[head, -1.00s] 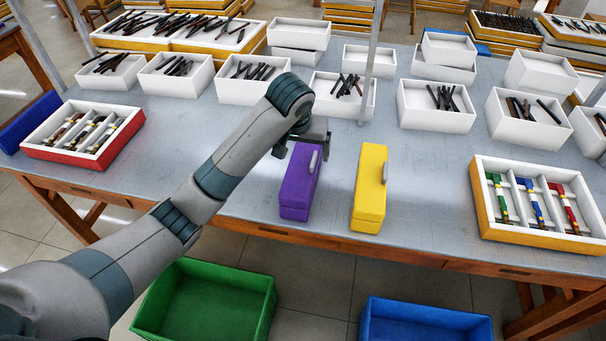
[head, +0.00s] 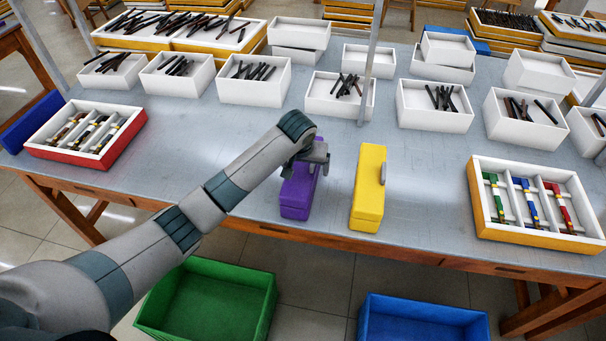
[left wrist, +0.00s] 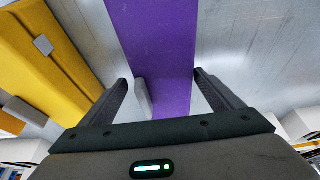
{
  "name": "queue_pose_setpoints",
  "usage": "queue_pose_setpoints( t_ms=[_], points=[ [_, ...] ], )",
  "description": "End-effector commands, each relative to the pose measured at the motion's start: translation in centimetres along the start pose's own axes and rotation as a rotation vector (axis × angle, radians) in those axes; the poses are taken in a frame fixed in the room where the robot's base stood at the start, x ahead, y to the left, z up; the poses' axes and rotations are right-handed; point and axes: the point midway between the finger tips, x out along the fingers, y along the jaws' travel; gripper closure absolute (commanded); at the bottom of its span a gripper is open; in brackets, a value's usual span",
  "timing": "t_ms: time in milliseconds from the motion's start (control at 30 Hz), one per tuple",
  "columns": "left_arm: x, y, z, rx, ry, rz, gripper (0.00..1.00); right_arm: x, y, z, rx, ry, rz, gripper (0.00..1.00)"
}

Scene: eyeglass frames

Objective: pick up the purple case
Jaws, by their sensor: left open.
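The purple case (head: 296,198) stands on the table near its front edge, left of the yellow case. My left gripper (head: 318,158) is over the far part of the purple case and hides part of its top. In the left wrist view the purple case (left wrist: 165,50) lies between the two open fingers of my left gripper (left wrist: 165,88). A grey handle (left wrist: 143,98) on the case shows close to the left finger. I cannot tell whether the fingers touch the case. My right gripper is not in view.
The yellow case (head: 369,190) stands just right of the purple one, with a narrow gap. White boxes (head: 337,105) line the back. A red tray (head: 85,130) is at left, a yellow tray (head: 535,200) at right. Green (head: 205,305) and blue (head: 425,322) bins stand below the table's front.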

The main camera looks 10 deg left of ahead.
Motion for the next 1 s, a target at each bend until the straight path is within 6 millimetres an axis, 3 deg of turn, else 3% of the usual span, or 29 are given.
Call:
queue_pose_setpoints(
  t_ms=[267,700,1000],
  points=[
    [0.4,-0.2,0.0,-0.001,-0.001,-0.001,0.14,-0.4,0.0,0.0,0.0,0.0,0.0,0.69],
    [4.8,-0.7,0.1,-0.001,-0.001,0.0,0.14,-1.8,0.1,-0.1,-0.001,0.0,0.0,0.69],
    [5.2,-0.8,0.2,0.0,0.0,0.0,0.14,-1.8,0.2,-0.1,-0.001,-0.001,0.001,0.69]
  ],
)
